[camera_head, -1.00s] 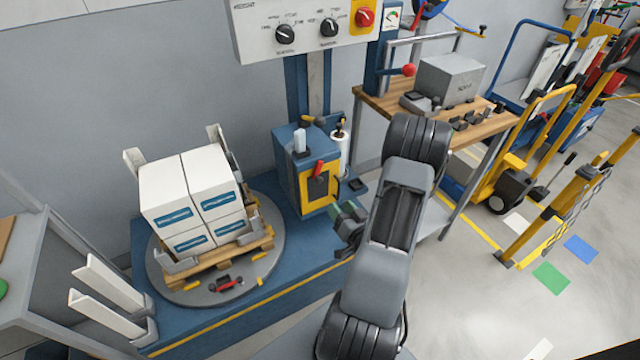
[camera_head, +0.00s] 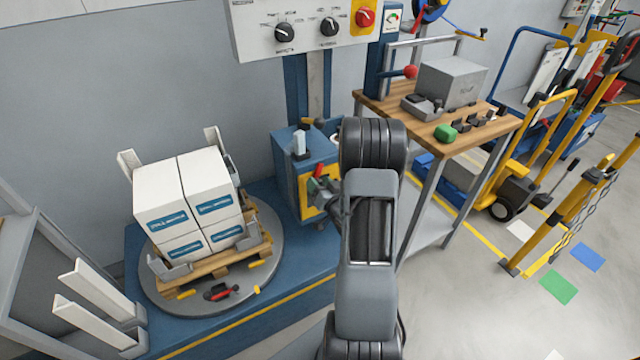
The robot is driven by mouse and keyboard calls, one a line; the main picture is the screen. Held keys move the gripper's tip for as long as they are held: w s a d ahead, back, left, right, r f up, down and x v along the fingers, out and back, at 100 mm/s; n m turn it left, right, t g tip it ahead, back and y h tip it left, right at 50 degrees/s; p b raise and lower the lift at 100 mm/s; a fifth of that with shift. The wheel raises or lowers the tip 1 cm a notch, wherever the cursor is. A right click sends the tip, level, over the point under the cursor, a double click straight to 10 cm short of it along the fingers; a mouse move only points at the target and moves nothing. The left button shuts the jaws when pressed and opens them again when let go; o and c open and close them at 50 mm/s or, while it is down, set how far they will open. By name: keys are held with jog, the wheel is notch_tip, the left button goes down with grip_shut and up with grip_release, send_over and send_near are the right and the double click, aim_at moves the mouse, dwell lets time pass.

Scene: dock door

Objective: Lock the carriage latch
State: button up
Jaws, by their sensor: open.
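The blue carriage (camera_head: 288,159) stands on the column behind the turntable. Its front has a yellow-framed panel (camera_head: 307,208) with a small red handle (camera_head: 318,170), probably the latch, pointing up and tilted slightly right. My gripper (camera_head: 322,193) is open in front of the panel, just below and right of the red handle. I cannot tell whether its jaws touch the handle. My gripper and arm hide the panel's right part, and my arm hides most of the film roll beside the carriage.
A turntable (camera_head: 158,284) on the left bears a pallet (camera_head: 215,265) with white boxes (camera_head: 160,192). A control panel (camera_head: 300,45) hangs above. A wooden workbench (camera_head: 487,136) stands to the right, with a grey box (camera_head: 452,82) and a green object (camera_head: 445,133).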

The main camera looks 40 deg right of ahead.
jog(key=shift+w, duration=0.1)
jog(key=c, duration=0.9)
jog(key=f+n+b, duration=0.1)
jog(key=b, duration=0.1)
jog(key=shift+d+b, duration=0.35)
jog(key=shift+b, duration=0.05)
jog(key=n+b, duration=0.1)
jog(key=d+n+b, duration=0.1)
jog(key=n, duration=0.1)
jog(key=shift+r+b, duration=0.35)
jog(key=shift+b, duration=0.05)
jog(key=o, duration=0.9)
